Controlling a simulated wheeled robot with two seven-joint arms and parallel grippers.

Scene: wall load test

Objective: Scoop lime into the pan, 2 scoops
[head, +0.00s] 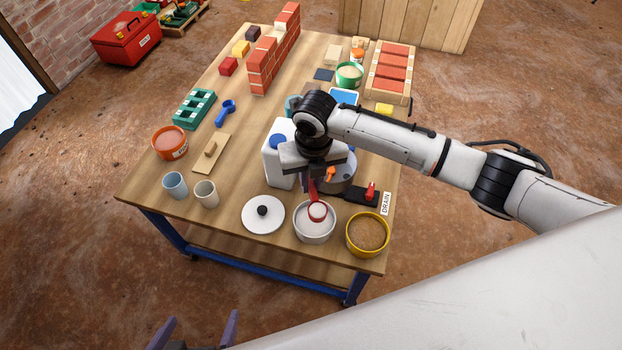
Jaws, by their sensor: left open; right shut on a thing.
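My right gripper (314,178) points down over the table and is shut on the handle of a red scoop (317,211). The scoop's round head is at the white bowl (314,236), with white content in it. The bowl seems to hold pale powder, likely the lime; the scoop covers part of it. My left gripper (197,335) is open and empty at the bottom edge, in front of the table and away from everything.
A white jug (277,160) is close to my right gripper.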

